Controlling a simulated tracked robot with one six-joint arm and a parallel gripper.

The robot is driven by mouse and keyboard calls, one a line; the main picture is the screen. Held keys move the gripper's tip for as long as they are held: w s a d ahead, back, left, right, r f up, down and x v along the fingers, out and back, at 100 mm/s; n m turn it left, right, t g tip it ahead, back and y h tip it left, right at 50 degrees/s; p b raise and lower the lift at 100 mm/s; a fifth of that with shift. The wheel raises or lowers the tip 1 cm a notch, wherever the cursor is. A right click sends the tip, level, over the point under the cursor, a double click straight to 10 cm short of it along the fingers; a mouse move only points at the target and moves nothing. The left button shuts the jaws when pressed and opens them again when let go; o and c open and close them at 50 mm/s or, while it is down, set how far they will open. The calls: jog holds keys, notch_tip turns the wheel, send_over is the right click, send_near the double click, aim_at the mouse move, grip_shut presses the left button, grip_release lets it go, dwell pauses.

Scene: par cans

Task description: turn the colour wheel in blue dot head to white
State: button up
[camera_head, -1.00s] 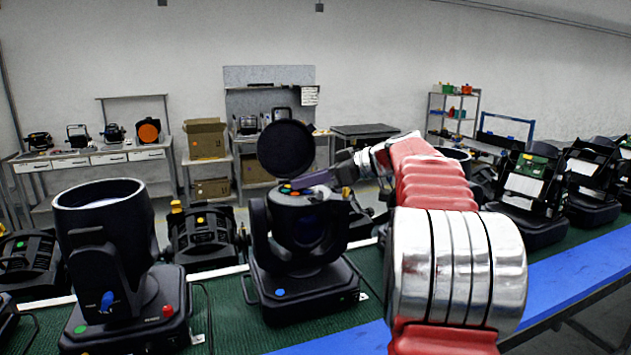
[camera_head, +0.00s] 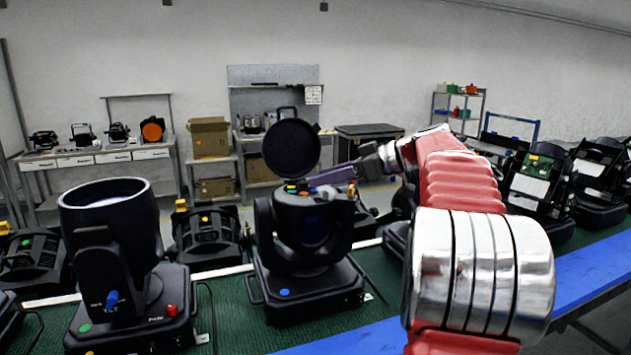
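The blue dot head (camera_head: 308,257) is a black moving light on the green mat, with a blue dot (camera_head: 285,292) on its base. Its round black lid (camera_head: 291,148) stands open. The colour wheel (camera_head: 296,188) shows at the top of the head as small coloured patches, with orange, yellow and blue visible. My gripper (camera_head: 312,184) reaches in from the right at the wheel's edge. Its fingertips are small and overlap the head's top, so I cannot tell whether they touch or grip the wheel.
A green dot head (camera_head: 115,255) with an open round top stands to the left. Several more black lights stand behind and to the right on the green mat (camera_head: 237,322). A blue strip (camera_head: 590,270) runs along the bench's front edge.

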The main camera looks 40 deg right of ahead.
jog(key=v, duration=0.9)
jog(key=shift+s+a, duration=0.1)
jog(key=shift+a, duration=0.05)
